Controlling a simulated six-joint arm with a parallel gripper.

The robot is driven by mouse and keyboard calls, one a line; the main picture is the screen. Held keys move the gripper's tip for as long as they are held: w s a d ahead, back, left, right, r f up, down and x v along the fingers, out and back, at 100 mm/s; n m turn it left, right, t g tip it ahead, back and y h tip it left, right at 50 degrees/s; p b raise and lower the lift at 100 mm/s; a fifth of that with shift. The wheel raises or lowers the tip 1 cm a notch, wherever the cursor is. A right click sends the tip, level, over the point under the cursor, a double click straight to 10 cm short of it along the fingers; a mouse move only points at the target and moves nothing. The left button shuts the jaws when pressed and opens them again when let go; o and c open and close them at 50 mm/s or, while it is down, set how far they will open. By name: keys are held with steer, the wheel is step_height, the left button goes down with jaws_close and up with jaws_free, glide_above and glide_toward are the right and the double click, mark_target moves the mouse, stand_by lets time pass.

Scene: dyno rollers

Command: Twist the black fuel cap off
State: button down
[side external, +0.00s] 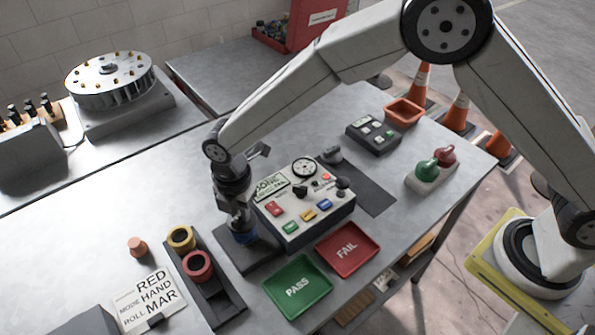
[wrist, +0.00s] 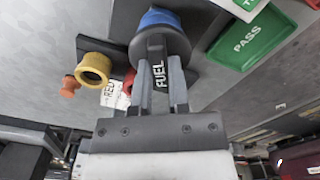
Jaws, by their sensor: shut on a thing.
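The black fuel cap (wrist: 158,45) shows in the wrist view, with the word FUEL on its grip ridge. My gripper (wrist: 160,88) has one finger on each side of that ridge and is shut on it. A blue part (wrist: 160,18) shows directly behind the cap; I cannot tell whether the cap is still seated on it. In the side view my gripper (side external: 240,222) points down just above the blue part (side external: 244,239), which stands on a dark base (side external: 240,257). The cap is mostly hidden there by my fingers.
A control box (side external: 312,207) with coloured buttons stands close right of my gripper. The green PASS tray (side external: 298,288) and red FAIL tray (side external: 347,249) lie in front. A dark rack holds a yellow ring (side external: 181,238) and a red ring (side external: 198,266) to the left.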

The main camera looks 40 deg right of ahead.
steer(key=shift+r, duration=2.7)
steer(key=shift+d, duration=0.1)
